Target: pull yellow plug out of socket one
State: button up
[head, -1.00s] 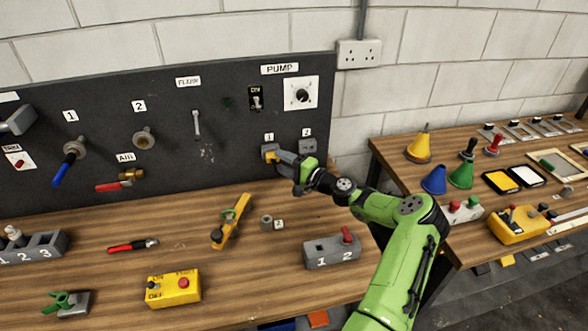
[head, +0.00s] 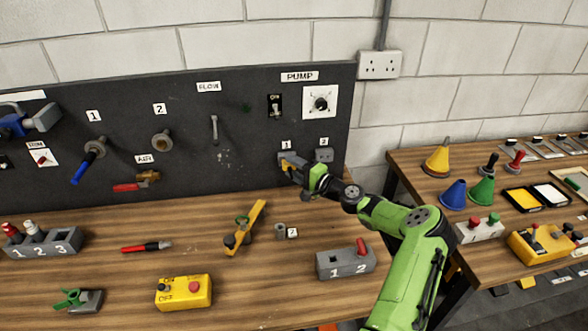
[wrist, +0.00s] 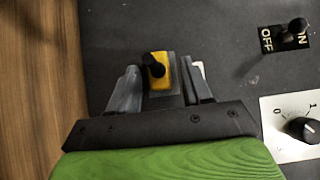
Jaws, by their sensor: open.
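The yellow plug (head: 286,168) is at the grey socket one (head: 283,156) on the dark panel, under the label 1. In the wrist view, the plug (wrist: 161,83) has a black cord end and sits against a grey socket block (wrist: 178,88). My gripper (head: 291,165) is at the plug. In the wrist view, my gripper (wrist: 160,70) is open, with one finger on each side of the plug and a gap at the left finger. Part of the plug and socket is hidden by my gripper in the head view.
Socket two (head: 324,155) is just right on the panel. The pump switch (head: 275,105) and dial (head: 320,103) are above. The bench directly under the socket is mostly clear.

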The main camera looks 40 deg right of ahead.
jog(key=shift+c, duration=0.3)
grip_shut()
jog(key=shift+s+a, duration=0.15)
jog(key=shift+s, duration=0.05)
jog(key=shift+s+a+p, duration=0.15)
jog(key=shift+s+a, duration=0.15)
jog(key=shift+s, duration=0.35)
jog(key=shift+s+a+p, duration=0.15)
jog(key=shift+s+a, duration=0.15)
jog(key=shift+s, duration=0.35)
jog(key=shift+s+a+p, duration=0.15)
jog(key=shift+s+a, duration=0.15)
jog(key=shift+s, duration=0.35)
